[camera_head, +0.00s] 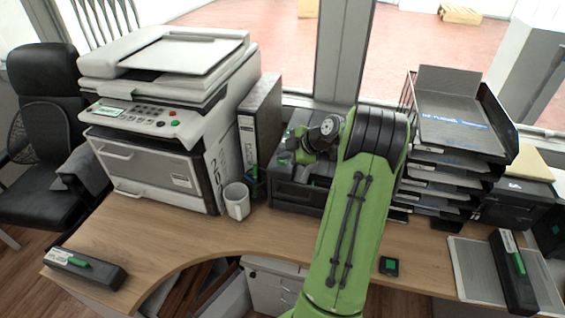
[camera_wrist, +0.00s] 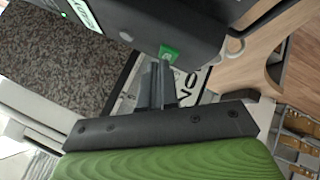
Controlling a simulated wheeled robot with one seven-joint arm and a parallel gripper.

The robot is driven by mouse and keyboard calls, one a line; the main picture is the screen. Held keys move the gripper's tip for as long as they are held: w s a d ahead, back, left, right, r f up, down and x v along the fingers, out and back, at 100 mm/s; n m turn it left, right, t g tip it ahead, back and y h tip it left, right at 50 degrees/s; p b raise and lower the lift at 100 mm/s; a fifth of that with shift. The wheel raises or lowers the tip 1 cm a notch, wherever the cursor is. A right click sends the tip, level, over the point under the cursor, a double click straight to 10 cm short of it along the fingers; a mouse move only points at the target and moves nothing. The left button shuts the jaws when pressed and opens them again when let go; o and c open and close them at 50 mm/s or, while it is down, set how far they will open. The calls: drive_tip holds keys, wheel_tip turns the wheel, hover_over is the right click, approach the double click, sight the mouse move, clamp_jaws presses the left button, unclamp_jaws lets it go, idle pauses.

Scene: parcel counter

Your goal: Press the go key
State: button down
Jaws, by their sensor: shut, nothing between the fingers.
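In the wrist view a green key (camera_wrist: 168,52) with a small pale mark sits at the edge of a dark machine (camera_wrist: 140,22). My gripper (camera_wrist: 157,72) is shut and empty, its fingertips close to the key. I cannot tell whether they touch it. Part of a lit display (camera_wrist: 85,12) shows on the same machine. In the head view a dark machine (camera_head: 292,196) stands on the desk behind my green arm, which hides part of it. The fingertips cannot be made out there.
A grey printer (camera_head: 160,80) with its own green button (camera_head: 175,123) stands at left. A binder (camera_head: 260,115) and a white mug (camera_head: 237,201) are beside it. Stacked trays (camera_head: 455,120) stand right of my arm. A small dark box with a green top (camera_head: 388,265) lies near the front edge.

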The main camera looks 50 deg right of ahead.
sight(285, 162)
drive_tip(key=shift+f, duration=0.1)
idle(0.6)
drive_tip(key=shift+r, duration=0.65)
wheel_tip(285, 162, up, 6)
drive_tip(key=p, duration=0.3)
idle(0.3)
idle(0.4)
